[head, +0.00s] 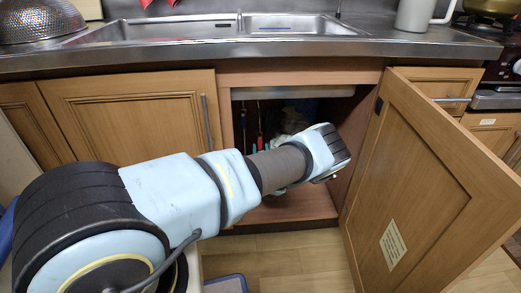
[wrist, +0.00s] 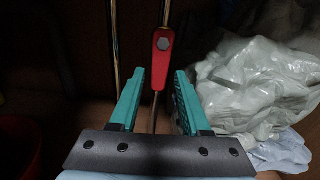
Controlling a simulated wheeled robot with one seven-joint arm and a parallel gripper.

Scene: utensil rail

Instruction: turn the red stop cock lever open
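The red stop cock lever (wrist: 161,62) is upright in the wrist view, with a grey hex bolt near its upper end. It lies in line with a thin vertical pipe (wrist: 165,12). A small red part of the lever (head: 260,141) also shows inside the open cabinet in the head view. My gripper (wrist: 161,74) has its two teal fingers spread. The lever's lower end appears between the fingertips, with a gap on both sides. I cannot tell how far the lever is in depth from the fingertips.
A crumpled white plastic bag (wrist: 260,85) sits close to the right finger. A second thin pipe (wrist: 115,40) runs on the left. A dark red object (wrist: 18,145) is at lower left. The open cabinet door (head: 425,170) stands right of my arm; the sink counter (head: 200,55) is above.

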